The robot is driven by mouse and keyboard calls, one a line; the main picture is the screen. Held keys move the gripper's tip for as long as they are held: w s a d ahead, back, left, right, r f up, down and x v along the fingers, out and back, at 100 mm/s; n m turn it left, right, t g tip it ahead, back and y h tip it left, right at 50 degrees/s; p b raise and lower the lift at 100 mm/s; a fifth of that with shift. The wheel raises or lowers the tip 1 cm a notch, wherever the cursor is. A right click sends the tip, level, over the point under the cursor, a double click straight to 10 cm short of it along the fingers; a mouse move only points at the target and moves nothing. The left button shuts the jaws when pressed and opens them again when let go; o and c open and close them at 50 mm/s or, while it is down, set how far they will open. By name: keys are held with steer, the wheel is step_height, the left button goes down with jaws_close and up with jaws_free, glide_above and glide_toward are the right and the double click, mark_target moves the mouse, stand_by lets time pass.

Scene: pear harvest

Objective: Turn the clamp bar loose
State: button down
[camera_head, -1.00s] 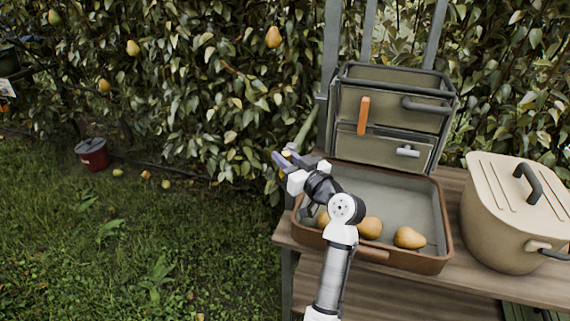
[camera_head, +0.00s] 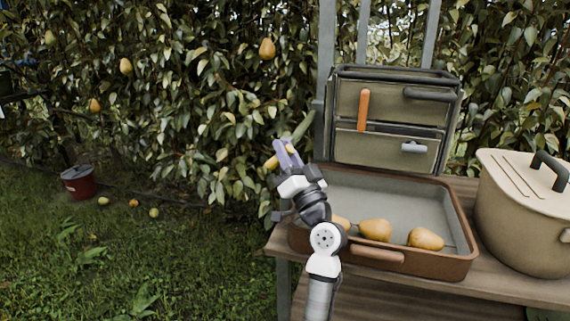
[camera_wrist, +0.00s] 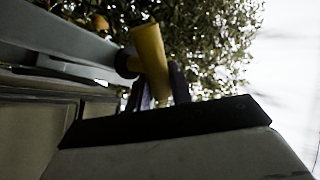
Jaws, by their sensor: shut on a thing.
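A yellow bar (camera_wrist: 151,58), which I take to be the clamp bar, stands tilted between my gripper's dark fingers in the wrist view. A dark round joint (camera_wrist: 127,63) sits at its left side, by a grey rail (camera_wrist: 75,38). In the head view only a small yellow part (camera_head: 271,163) shows, beside my gripper (camera_head: 287,154), left of the tray. My gripper is shut on the bar, with its fingers pointing up and left. My fingers hide part of the bar, and I cannot tell how far it has turned.
A brown-rimmed tray (camera_head: 376,255) with several pears lies on a wooden bench (camera_head: 267,240). A drawer cabinet (camera_head: 385,150) with an orange lever (camera_head: 363,110) stands behind it. A lidded beige pot (camera_head: 520,225) is at right. A red bucket (camera_head: 78,183) stands on the grass.

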steer(key=shift+d, duration=0.1)
stand_by(0.3)
steer(key=c, duration=1.6)
jaws_free()
step_height(320, 180, up, 20)
steer(key=p, duration=0.5)
